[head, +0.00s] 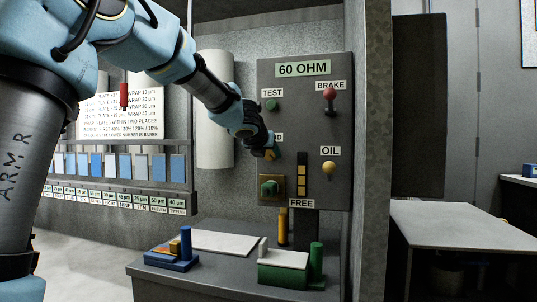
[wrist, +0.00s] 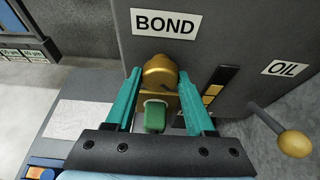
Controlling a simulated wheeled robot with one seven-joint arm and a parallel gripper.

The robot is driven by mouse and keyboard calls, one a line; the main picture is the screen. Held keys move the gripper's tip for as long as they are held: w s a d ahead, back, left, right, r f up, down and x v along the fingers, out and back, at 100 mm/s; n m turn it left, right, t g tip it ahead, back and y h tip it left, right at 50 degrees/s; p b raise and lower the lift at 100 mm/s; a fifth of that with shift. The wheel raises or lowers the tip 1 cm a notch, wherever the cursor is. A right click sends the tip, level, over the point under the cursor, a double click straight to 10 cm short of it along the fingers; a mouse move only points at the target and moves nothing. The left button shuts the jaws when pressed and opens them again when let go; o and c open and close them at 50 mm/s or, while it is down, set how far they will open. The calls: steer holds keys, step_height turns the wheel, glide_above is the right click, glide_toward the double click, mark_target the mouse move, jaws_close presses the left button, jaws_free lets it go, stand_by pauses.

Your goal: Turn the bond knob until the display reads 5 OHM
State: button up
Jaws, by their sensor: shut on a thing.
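The bond knob (wrist: 160,72) is brass-coloured and sits under the BOND label (wrist: 166,22) in the wrist view. My gripper (wrist: 160,80) has its two teal fingers on either side of the knob, shut on it. In the head view my gripper (head: 268,152) is at the panel and hides most of the knob and its label. The display (head: 303,69) at the top of the panel reads 60 OHM.
The grey panel (head: 340,130) also bears a green TEST button (head: 271,105), a red BRAKE lever (head: 330,97) and a yellow OIL knob (head: 329,167). A green switch (wrist: 155,115) on a brass plate is just below the bond knob. A bench (head: 160,275) with small fixtures stands below.

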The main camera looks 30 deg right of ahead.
jaws_close()
